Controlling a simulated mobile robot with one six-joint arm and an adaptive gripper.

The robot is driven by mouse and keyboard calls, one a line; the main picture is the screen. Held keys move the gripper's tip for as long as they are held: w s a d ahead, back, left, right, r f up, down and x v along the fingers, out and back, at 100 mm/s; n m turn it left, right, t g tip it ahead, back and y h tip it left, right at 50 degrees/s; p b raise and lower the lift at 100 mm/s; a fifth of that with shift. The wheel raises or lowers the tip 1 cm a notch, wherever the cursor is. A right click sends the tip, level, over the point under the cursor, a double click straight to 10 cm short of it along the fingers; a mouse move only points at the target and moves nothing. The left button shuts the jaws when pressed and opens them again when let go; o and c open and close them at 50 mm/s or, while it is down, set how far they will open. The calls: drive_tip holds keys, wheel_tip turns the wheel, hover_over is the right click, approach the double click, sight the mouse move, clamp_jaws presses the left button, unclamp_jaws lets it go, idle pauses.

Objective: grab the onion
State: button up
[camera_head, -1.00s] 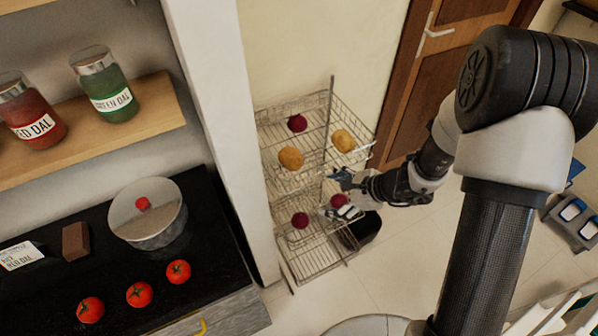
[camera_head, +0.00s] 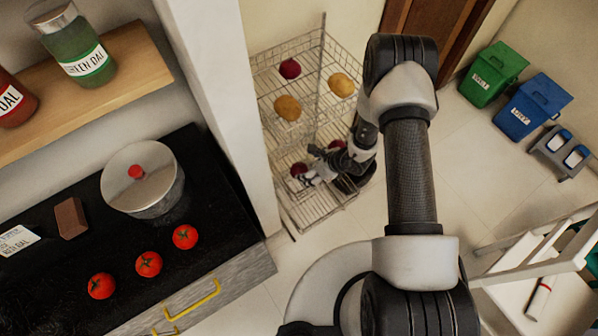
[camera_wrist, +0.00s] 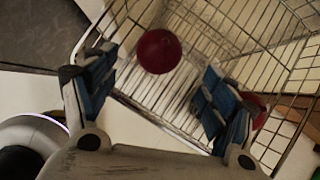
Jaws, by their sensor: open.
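The onions are dark red and round. One onion (camera_head: 299,170) lies at the left of the lower tier of a wire rack (camera_head: 270,95), one (camera_head: 337,145) lies farther right on that tier, partly hidden, and one (camera_head: 290,68) is on the upper tier. My gripper (camera_head: 309,166) is at the lower tier, next to the left onion. In the wrist view, my gripper (camera_wrist: 153,80) is open and empty. An onion (camera_wrist: 158,51) shows between and beyond the blue-padded fingertips. Another onion (camera_wrist: 258,108) is partly hidden behind the right finger.
Two potatoes (camera_head: 288,108) (camera_head: 341,85) sit on the upper tier above my gripper. The rack's wire rims and the white wall edge (camera_head: 215,100) are close by. A black counter (camera_head: 215,215) with tomatoes and a pot is at left. Open floor (camera_head: 290,270) lies in front.

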sight(303, 170)
drive_tip(key=shift+b+x, duration=1.15)
drive_tip(key=shift+x, duration=2.4)
drive_tip(key=shift+a+r, duration=0.1)
drive_tip(key=shift+c, duration=0.3)
drive_tip(key=c, duration=1.1)
drive_tip(key=shift+r, duration=0.1)
drive_tip(key=shift+c, duration=0.2)
